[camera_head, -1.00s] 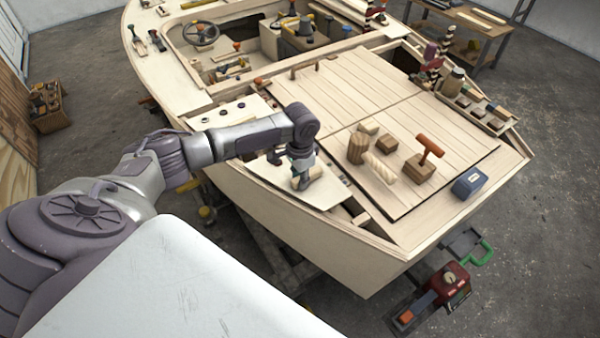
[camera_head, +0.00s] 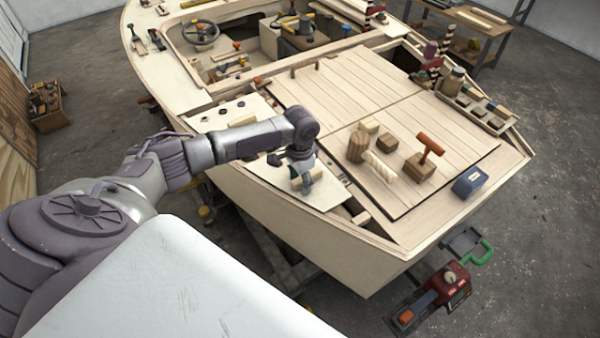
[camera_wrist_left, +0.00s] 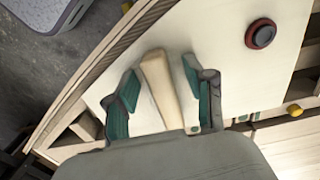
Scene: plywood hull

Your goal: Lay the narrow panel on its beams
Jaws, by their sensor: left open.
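The narrow panel (camera_head: 323,196) is a pale, tapering board along the near left side of the boat's deck. My arm hides its middle. In the left wrist view the panel (camera_wrist_left: 215,28) carries a pale wooden bar like a handle (camera_wrist_left: 160,88) and a dark red round knob (camera_wrist_left: 261,34). My left gripper (camera_head: 301,181) is low over the panel's near end. In the wrist view its green-padded fingers (camera_wrist_left: 160,76) are open, one on each side of the bar, with gaps showing. Short wooden beams (camera_head: 354,212) show in the opening past the panel's end. My right gripper is not in view.
A wide planked panel (camera_head: 345,85) lies to the right. A blue box (camera_head: 469,182) sits near the right edge. Dark floor surrounds the boat.

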